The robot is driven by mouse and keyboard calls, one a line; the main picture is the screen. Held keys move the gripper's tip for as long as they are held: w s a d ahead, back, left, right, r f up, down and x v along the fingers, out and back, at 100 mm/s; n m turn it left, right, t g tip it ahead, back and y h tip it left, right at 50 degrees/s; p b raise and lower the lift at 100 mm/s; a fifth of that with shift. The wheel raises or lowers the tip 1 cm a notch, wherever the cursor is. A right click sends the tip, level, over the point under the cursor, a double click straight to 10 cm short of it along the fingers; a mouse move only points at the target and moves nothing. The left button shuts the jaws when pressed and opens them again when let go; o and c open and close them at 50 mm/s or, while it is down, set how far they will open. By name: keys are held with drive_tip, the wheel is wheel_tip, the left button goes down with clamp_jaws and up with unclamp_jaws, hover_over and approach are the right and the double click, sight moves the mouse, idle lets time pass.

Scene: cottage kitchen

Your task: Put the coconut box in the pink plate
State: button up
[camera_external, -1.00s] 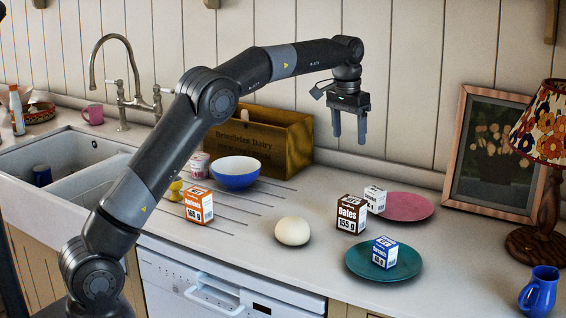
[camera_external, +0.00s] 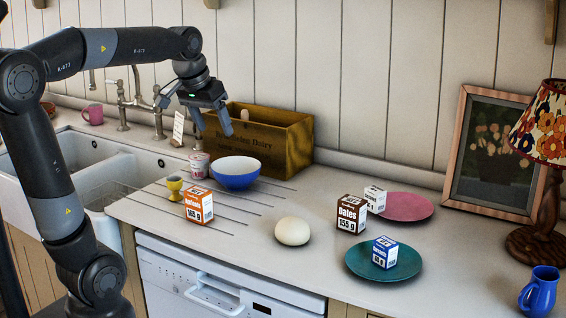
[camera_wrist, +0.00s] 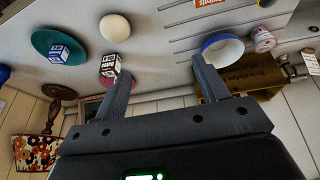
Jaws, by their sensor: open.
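A small white box (camera_external: 375,199) stands at the left edge of the pink plate (camera_external: 408,207), partly behind the brown Dates box (camera_external: 350,214). Its label is too small to read, and I cannot tell whether it rests on the plate's rim or beside it. No other box in view shows a readable coconut label. The bare middle of the pink plate is visible. My gripper (camera_external: 213,120) is open and empty, high above the back of the counter, near the wooden crate and far left of the plate. Its two spread fingers also show in the wrist view (camera_wrist: 160,66).
A teal plate (camera_external: 408,267) holds a blue-and-white box (camera_external: 385,252). A pale round object (camera_external: 292,231), an orange box (camera_external: 198,205), a blue bowl (camera_external: 236,173) and a wooden crate (camera_external: 285,140) stand on the counter. A lamp (camera_external: 541,135) and blue jug (camera_external: 540,291) are at right.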

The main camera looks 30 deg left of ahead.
drive_tip(key=s+a+f, duration=0.1)
drive_tip(key=s+f, duration=0.3)
drive_tip(key=s, duration=0.3)
drive_tip(key=s+a+f+t+y, duration=0.1)
drive_tip(key=s+a+f, duration=0.1)
drive_tip(key=s+f, duration=0.3)
drive_tip(key=shift+s+a+n+t, duration=0.15)
drive_tip(key=shift+s+n+t, duration=0.2)
drive_tip(key=shift+s, duration=0.5)
